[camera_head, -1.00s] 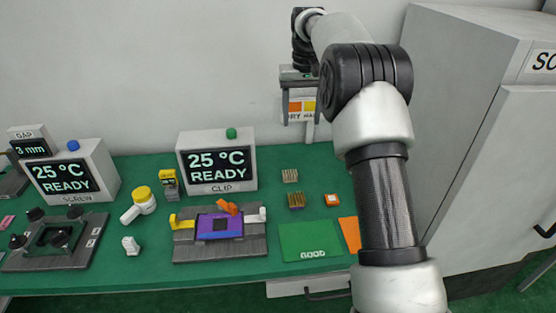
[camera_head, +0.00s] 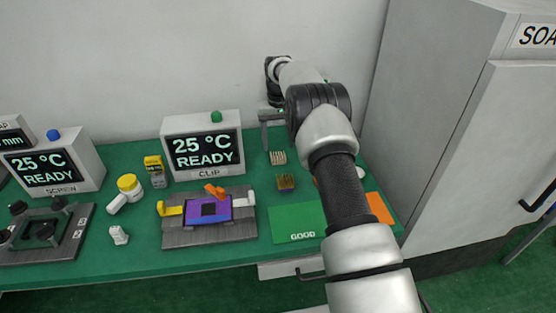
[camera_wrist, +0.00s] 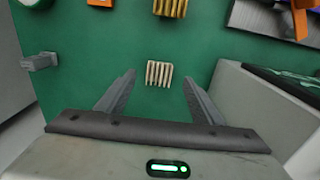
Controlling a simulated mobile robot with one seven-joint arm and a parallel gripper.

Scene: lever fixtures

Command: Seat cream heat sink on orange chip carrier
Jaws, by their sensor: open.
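The cream heat sink (camera_head: 278,157) is a small finned block lying on the green bench, right of the CLIP display. In the wrist view, the cream heat sink (camera_wrist: 159,73) shows between and just beyond the fingertips of my gripper (camera_wrist: 159,78), apart from both. My gripper is open and empty; in the head view, my gripper (camera_head: 274,125) is above and behind the heat sink, partly hidden by my arm. An orange piece that looks like the chip carrier (camera_wrist: 100,3) is cut off at the wrist view's top edge. My arm mostly hides it in the head view.
A brass-coloured heat sink (camera_head: 286,182) lies in front of the cream one. The clip fixture (camera_head: 208,232), with a purple board and orange and yellow levers, stands to the left. The CLIP display (camera_head: 203,146) is behind it. A green GOOD mat (camera_head: 298,222) lies in front.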

